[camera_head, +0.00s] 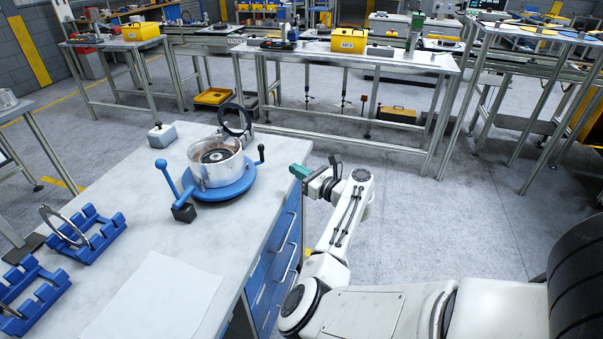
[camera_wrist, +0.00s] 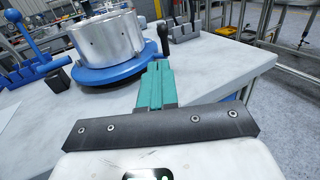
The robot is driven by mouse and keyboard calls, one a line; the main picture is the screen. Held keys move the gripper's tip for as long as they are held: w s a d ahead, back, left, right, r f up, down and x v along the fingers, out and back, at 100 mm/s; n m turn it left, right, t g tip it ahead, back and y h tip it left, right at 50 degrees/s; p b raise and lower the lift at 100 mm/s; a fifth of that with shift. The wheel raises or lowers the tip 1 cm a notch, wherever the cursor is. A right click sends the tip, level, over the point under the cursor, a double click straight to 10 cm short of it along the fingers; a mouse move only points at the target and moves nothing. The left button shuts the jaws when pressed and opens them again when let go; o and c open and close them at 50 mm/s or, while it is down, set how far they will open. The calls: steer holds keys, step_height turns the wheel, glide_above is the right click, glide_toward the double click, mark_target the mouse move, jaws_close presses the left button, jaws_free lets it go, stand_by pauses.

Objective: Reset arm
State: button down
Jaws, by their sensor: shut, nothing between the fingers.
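My gripper (camera_head: 300,171) is at the right edge of the near workbench (camera_head: 150,262). Its green fingers are shut together with nothing between them. In the wrist view the green fingers of my gripper (camera_wrist: 156,84) point toward a metal cylinder on a blue round base. The white arm runs from the lower right of the head view up to the gripper.
A clutch fixture with a metal housing (camera_head: 216,161) and blue base (camera_head: 236,187) stands on the bench, left of my gripper. Blue cradles (camera_head: 92,238) sit at the left, one holding a ring. Open floor (camera_head: 440,240) lies to the right.

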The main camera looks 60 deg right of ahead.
steer(key=shift+s+a, duration=0.2)
steer(key=shift+s, duration=0.4)
steer(key=s+a+f+n+g+y, duration=0.3)
steer(key=s+a+f+n+g, duration=0.15)
steer(key=a+n, duration=0.5)
steer(key=s+a+f+n+g+y, duration=0.2)
steer(key=s+a+f+n+g, duration=0.3)
steer(key=n, duration=0.7)
steer(key=s+a+f+n+g, duration=0.1)
steer(key=s+a+n+g, duration=0.2)
steer(key=s+a+n, duration=0.4)
steer(key=s+a+f+n+g, duration=0.2)
steer(key=s+a+n+g, duration=0.2)
steer(key=s+a+n, duration=0.4)
steer(key=a+n, duration=0.1)
steer(key=a, duration=0.5)
steer(key=shift+s+n+h, duration=0.15)
steer(key=shift+n+h, duration=0.2)
steer(key=shift+h, duration=0.05)
steer(key=shift+a+f, duration=0.1)
